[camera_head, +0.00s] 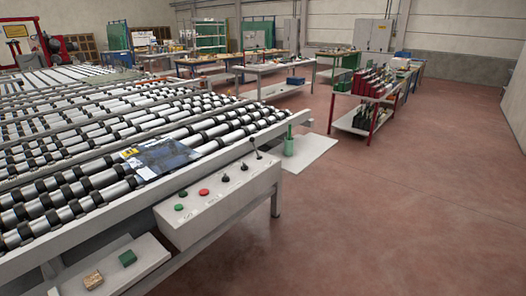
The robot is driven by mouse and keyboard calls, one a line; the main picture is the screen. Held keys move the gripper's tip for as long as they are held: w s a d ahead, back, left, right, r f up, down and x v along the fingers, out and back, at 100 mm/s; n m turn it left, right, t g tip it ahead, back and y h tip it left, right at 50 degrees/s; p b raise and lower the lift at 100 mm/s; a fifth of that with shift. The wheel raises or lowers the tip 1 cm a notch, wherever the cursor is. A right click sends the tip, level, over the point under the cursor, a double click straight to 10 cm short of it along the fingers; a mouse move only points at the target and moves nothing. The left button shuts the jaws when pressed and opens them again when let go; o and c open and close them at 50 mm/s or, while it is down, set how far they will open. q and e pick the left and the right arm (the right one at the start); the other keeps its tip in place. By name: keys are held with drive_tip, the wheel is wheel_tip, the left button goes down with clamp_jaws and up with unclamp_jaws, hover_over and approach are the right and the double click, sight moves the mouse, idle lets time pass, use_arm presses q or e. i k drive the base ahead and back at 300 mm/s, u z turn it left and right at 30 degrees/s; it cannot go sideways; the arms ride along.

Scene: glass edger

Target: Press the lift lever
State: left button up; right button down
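A light grey control box (218,208) is fixed to the near side of the roller conveyor (120,150). On its top are green buttons (179,207), a red button (204,192) and small black controls (225,178). At its far right end a thin black lever (254,147) with a knob on top stands up, tilted slightly left. The panel labels are too small to read, so I cannot confirm which control is the lift lever. Neither of my grippers shows in the head view.
A dark printed sheet or packet (160,157) lies on the rollers. A low shelf (145,262) holds a green block (127,258) and a tan block (93,280). A green bottle (288,141) stands behind the box. Open red floor (390,220) lies to the right.

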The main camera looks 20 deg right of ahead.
sight(252, 139)
drive_tip(key=u, duration=0.05)
drive_tip(key=k, duration=0.25)
drive_tip(key=z, duration=0.75)
drive_tip(key=i, duration=0.7)
drive_tip(key=z, duration=0.7)
drive_tip(key=i, duration=0.8)
drive_tip(key=u, duration=0.8)
drive_tip(key=i, duration=0.95)
drive_tip(key=u, duration=0.85)
